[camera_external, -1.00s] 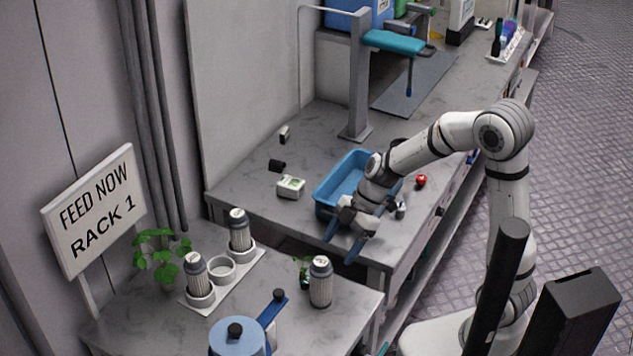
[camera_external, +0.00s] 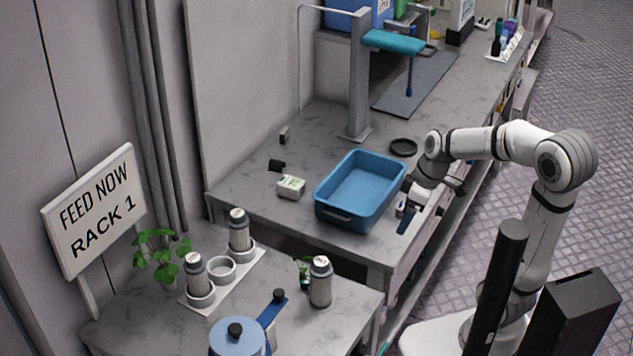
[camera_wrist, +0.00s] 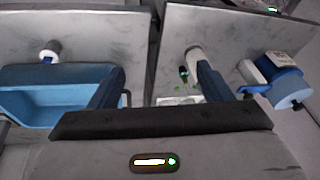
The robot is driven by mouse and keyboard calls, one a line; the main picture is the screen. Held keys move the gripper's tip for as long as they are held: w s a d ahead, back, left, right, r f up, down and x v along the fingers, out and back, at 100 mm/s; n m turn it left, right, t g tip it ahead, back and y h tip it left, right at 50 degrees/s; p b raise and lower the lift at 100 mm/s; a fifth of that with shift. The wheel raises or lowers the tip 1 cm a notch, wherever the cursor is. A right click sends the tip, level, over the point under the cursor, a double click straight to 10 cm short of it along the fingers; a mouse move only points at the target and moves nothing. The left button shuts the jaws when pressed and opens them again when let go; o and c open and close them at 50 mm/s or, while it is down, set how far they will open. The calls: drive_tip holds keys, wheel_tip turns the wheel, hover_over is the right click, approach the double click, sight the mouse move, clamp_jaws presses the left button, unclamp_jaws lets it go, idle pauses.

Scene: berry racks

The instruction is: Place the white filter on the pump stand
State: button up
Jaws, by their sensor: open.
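A white ribbed filter with a dark collar (camera_external: 320,283) stands upright on the near table, beside a small plant. What looks like its top also shows in the wrist view (camera_wrist: 195,54), close to my right finger. The white pump stand (camera_external: 247,268) is on the same table, left of this filter. Two similar filters stand upright in its outer holders, (camera_external: 196,276) and (camera_external: 239,232); its middle ring (camera_external: 222,269) is empty. My gripper (camera_external: 412,208) is open and empty, right of the blue bin over the far table's front edge, away from the filter. Its blue fingers (camera_wrist: 157,88) are spread apart.
The blue bin (camera_external: 341,218) stands on the far table. A gap separates the tables.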

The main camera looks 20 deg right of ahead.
drive_tip(key=s+d+r+m+t+h, duration=0.1)
drive_tip(key=s+d+m, duration=0.1)
drive_tip(key=d+m, duration=0.3)
drive_tip(key=s+d+m+t+h, duration=0.1)
drive_tip(key=s+d+m+h, duration=0.1)
drive_tip(key=d+m, duration=0.4)
drive_tip(key=shift+s+d+r+h, duration=0.3)
drive_tip(key=shift+s+d+r, duration=0.1)
drive_tip(key=shift+d, duration=0.7)
